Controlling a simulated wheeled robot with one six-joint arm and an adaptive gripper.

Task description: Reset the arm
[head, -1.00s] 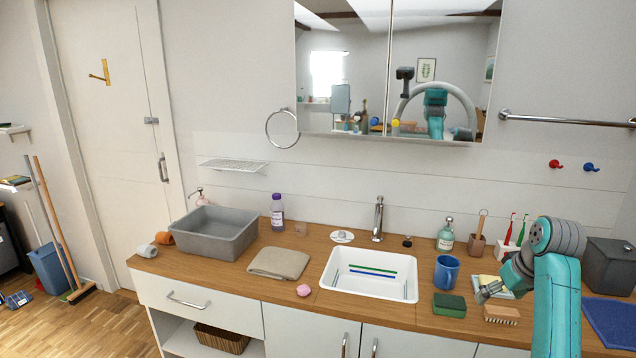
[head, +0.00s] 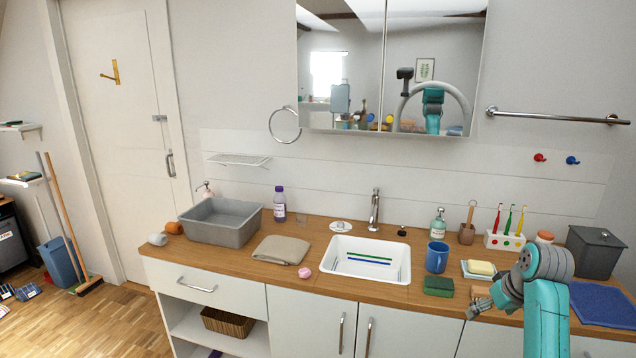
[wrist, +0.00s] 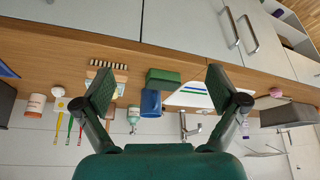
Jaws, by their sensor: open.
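My teal arm stands at the right of the counter in the head view, folded, with my gripper (head: 478,308) low in front of the counter's right part. In the wrist view my gripper (wrist: 160,95) has its two dark fingers spread wide apart with nothing between them held. Beyond the fingers are the green sponge (wrist: 163,76) and the blue mug (wrist: 151,103), both apart from them. The wooden brush (wrist: 108,72) lies partly behind the left finger. In the head view my gripper covers part of the brush.
The wooden counter (head: 225,263) holds a white sink (head: 340,278), grey basin (head: 222,222), folded towel (head: 282,250), blue mug (head: 437,257), green sponge (head: 438,286), soap dish (head: 480,269), toothbrush holder (head: 503,241) and grey bin (head: 594,252). The drawer (head: 205,283) at the left looks closed.

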